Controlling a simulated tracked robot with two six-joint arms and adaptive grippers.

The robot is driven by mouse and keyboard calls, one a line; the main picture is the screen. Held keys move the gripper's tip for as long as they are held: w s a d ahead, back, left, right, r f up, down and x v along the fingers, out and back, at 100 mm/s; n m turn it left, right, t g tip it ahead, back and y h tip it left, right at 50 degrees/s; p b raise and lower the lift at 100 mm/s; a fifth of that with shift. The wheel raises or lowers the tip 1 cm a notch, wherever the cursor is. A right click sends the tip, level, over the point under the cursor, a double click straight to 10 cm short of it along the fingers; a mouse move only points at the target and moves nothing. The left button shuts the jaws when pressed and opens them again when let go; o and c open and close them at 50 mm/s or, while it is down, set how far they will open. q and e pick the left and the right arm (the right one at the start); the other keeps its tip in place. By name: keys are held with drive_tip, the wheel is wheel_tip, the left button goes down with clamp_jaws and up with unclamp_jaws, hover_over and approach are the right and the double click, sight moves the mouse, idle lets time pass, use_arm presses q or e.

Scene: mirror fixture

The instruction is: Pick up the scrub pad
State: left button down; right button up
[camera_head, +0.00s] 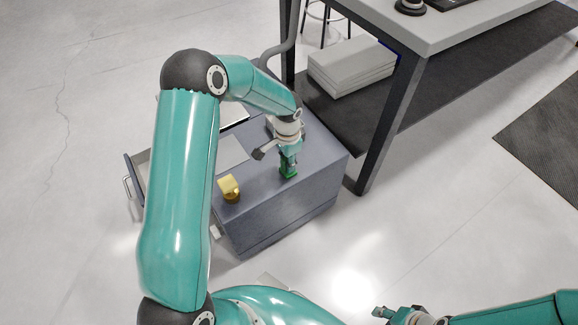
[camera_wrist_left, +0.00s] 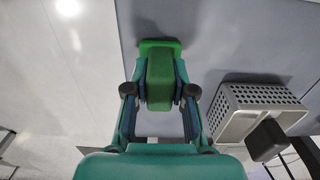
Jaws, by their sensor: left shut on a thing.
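The scrub pad (camera_head: 289,174) is green and sits at the top of the grey drawer cabinet, near its right side, right under my left gripper (camera_head: 288,163). In the left wrist view, the pad (camera_wrist_left: 160,47) shows a wider green end beyond a raised darker green block. The fingers of my left gripper (camera_wrist_left: 160,92) are shut on that block from both sides. I cannot tell whether the pad touches the cabinet top. My right gripper (camera_head: 383,312) is at the bottom edge of the head view, far from the pad; its opening is too small to read.
The cabinet (camera_head: 270,215) has a yellow object (camera_head: 229,186) on its top, left of the pad. A grey perforated basket (camera_wrist_left: 262,108) stands right of my left gripper in the wrist view. A table (camera_head: 440,28) with a dark leg is close behind right.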

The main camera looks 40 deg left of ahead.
use_arm(q)
wheel_tip(320, 180, up, 20)
drive_tip(key=p, duration=0.5)
